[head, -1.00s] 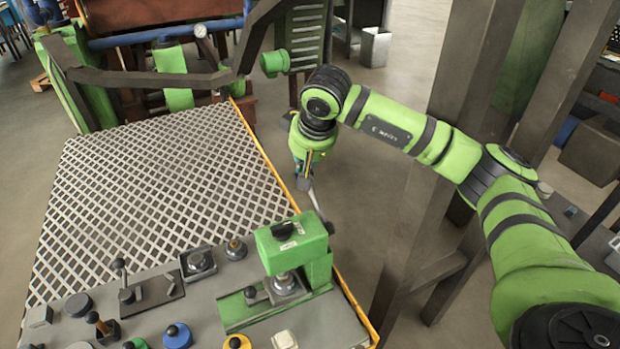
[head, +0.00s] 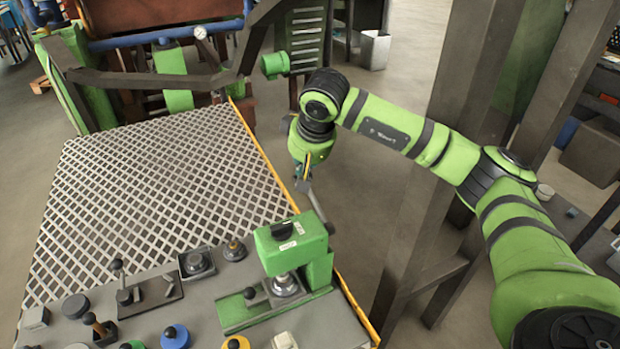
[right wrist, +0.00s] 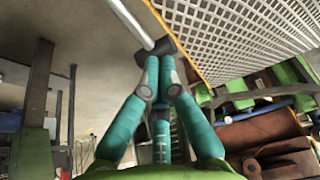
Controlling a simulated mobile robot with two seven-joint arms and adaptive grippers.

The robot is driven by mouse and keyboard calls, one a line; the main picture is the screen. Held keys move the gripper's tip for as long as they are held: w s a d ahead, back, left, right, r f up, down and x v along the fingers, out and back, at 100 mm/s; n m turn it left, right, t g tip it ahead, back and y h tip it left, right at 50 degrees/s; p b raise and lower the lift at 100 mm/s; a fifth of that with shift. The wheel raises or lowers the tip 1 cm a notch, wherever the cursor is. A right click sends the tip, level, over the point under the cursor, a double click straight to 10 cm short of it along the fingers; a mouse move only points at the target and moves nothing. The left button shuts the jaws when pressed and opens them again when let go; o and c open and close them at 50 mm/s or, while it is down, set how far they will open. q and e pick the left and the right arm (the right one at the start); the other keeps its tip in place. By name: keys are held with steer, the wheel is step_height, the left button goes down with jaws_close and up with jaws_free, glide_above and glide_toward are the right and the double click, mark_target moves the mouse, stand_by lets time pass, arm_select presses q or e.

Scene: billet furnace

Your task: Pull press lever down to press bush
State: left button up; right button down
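The green press (head: 291,250) stands at the front right of the panel, its ram above a small grey metal block (head: 285,284). The bush itself is hard to make out there. The press lever (head: 316,203) slopes from the press's right side up and away to my right gripper (head: 304,178). In the right wrist view, the teal fingers of my right gripper (right wrist: 160,66) are drawn together at the dark end of the lever (right wrist: 150,48) and look shut on it. The fingertips partly hide the contact. My left gripper is out of view.
The panel in front carries several knobs and buttons, including a blue button (head: 176,336) and small levers. A white mesh plate (head: 160,190) with a yellow edge lies behind it. A dark steel post (head: 425,200) stands right of the press, near my right arm.

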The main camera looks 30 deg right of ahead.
steer(key=shift+w+f+b, duration=0.2)
steer(key=shift+f+b, duration=0.3)
steer(key=shift+f, duration=0.15)
stand_by(0.5)
steer(key=shift+f, duration=0.2)
steer(key=shift+w+f+b, duration=0.1)
steer(key=shift+f+b, duration=0.45)
steer(key=shift+b, duration=0.05)
stand_by(0.5)
steer(key=shift+f, duration=0.25)
steer(key=shift+f+b, duration=0.45)
steer(key=shift+b, duration=0.15)
stand_by(0.4)
steer(key=shift+f, duration=0.25)
steer(key=shift+f+b, duration=0.15)
steer(key=shift+b, duration=0.25)
stand_by(0.3)
